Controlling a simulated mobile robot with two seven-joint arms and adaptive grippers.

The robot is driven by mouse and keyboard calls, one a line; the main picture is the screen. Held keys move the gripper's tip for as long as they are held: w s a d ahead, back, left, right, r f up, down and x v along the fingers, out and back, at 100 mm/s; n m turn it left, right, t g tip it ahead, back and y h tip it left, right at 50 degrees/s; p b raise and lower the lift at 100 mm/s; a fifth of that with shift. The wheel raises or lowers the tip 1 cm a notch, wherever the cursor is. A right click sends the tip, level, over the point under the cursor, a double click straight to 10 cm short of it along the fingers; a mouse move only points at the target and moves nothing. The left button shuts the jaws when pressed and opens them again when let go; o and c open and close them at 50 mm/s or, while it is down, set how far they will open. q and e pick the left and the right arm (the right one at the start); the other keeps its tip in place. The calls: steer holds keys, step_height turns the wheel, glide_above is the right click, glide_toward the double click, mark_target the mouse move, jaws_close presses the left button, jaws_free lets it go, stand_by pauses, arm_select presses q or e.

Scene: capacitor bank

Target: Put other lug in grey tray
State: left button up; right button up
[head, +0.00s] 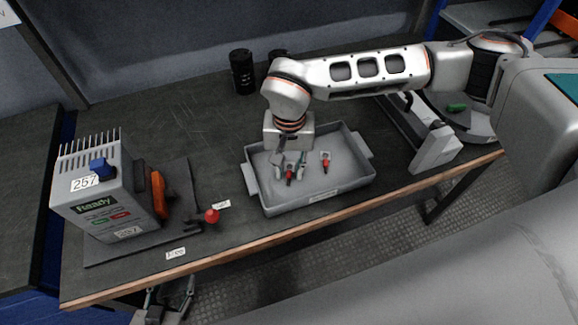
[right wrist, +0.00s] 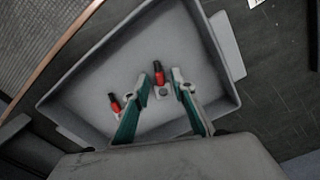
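The grey tray (head: 350,186) lies on the dark workbench near its front edge. One lug with a red sleeve (head: 325,158) lies in the tray; it also shows in the right wrist view (right wrist: 115,103), outside the fingers. My right gripper (head: 290,172) points down into the tray. Its teal fingers (right wrist: 160,84) stand apart on either side of a second red-sleeved lug (right wrist: 158,74), with a gap visible; this lug also shows in the head view (head: 289,176). It appears to be at the tray floor. My left gripper (head: 168,293) hangs below the bench's front edge, fingers apart.
A grey unit (head: 100,195) labelled 257 with an orange handle stands on a dark mat at left. A red knob (head: 212,215) sits near the front edge. Black cylinders (head: 243,72) stand behind the tray. A grey stand (head: 435,148) is at right.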

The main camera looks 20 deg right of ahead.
mark_target(290, 174)
steer(key=shift+r, duration=0.1)
step_height(290, 174, up, 12)
steer(key=p, duration=0.1)
steer(key=shift+r, duration=0.25)
stand_by(0.4)
steer(key=shift+s, duration=0.1)
stand_by(0.4)
